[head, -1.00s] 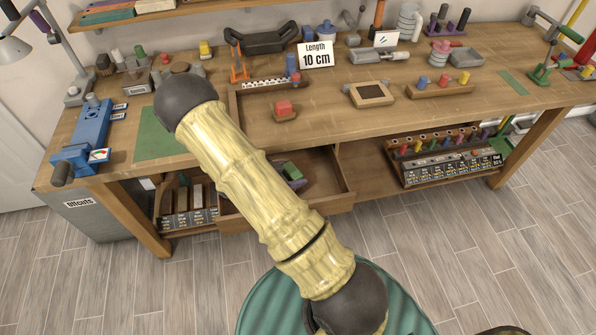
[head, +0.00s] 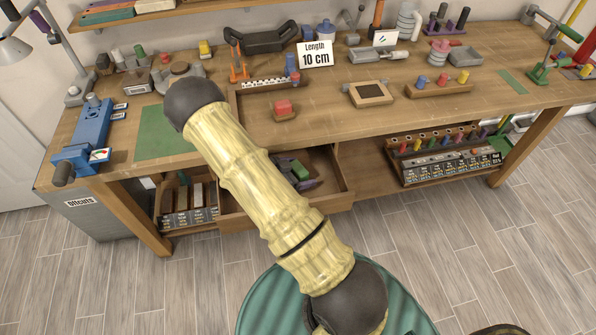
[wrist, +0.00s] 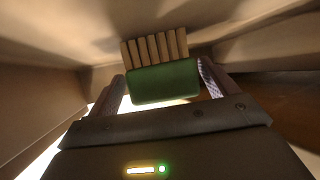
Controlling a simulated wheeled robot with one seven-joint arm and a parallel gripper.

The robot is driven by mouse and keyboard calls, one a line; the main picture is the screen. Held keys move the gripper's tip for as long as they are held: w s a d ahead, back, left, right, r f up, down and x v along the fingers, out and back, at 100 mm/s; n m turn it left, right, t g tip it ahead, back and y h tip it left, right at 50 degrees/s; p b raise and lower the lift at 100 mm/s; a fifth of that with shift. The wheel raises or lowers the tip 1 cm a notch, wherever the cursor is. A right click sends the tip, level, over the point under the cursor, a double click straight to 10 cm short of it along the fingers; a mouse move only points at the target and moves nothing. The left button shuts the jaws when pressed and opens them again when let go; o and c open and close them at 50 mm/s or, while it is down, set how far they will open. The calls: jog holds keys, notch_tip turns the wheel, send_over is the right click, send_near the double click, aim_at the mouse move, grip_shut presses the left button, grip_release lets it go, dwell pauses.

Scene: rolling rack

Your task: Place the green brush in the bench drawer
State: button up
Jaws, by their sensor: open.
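The green brush (wrist: 164,82) lies just beyond and between the fingertips of my open gripper (wrist: 161,72) in the wrist view, its pale bristles (wrist: 155,47) pointing away. Contact with the fingers cannot be told. Brown wooden walls surround it there. In the head view the bench drawer (head: 334,207) is pulled out under the worktop, and a green block, seemingly the brush (head: 300,169), shows inside it beside darker purple-grey shapes.
A rack of coloured handles (head: 450,150) stands on the lower shelf at right. The floor in front is clear.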

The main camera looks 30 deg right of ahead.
jog(key=shift+a, duration=0.1)
jog(key=shift+r, duration=0.2)
jog(key=v, duration=1.2)
jog(key=shift+b, duration=0.4)
